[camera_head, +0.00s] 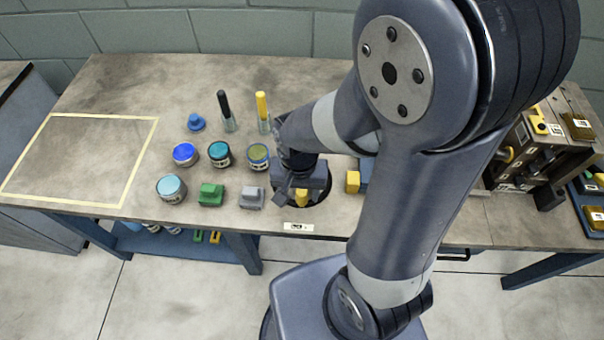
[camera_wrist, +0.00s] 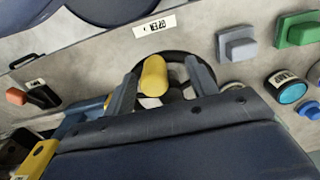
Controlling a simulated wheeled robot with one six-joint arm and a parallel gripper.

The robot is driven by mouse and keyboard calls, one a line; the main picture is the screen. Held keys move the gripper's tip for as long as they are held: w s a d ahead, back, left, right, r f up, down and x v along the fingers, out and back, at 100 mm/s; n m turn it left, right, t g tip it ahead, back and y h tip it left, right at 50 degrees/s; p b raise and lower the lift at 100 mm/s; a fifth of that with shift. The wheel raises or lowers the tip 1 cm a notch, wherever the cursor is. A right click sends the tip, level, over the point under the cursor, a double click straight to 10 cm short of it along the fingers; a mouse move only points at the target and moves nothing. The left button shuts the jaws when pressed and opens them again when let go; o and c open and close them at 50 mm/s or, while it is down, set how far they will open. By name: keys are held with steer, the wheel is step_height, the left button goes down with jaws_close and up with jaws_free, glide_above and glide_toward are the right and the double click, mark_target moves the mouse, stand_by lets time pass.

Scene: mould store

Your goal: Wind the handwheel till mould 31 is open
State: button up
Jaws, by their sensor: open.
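The handwheel is a dark ring (camera_head: 322,198) lying at the bench's front edge, partly hidden by my gripper (camera_head: 301,192). It also shows in the wrist view (camera_wrist: 178,57). Its yellow knob (camera_wrist: 154,77) stands between my two open fingers, nearer the left one; I cannot tell whether a finger touches it. An upside-down label reading OPEN (camera_wrist: 155,27) is beside the wheel. A mould-like block with yellow parts (camera_head: 525,150) stands at the right of the bench. I cannot read the number 31 anywhere, nor tell how far a mould is open.
Paint pots (camera_head: 171,189), a green block (camera_head: 211,195) and a grey block (camera_head: 251,198) lie left of the wheel. A yellow-taped rectangle (camera_head: 128,178) at the left is empty. A yellow piece (camera_head: 352,182) is close right of the wheel. My arm hides the bench's middle.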

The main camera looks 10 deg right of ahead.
steer(key=shift+r+p, duration=3.15)
steer(key=shift+r, duration=0.8)
steer(key=shift+f, duration=0.15)
step_height(320, 180, down, 9)
steer(key=b, duration=0.8)
steer(key=shift+d, duration=0.1)
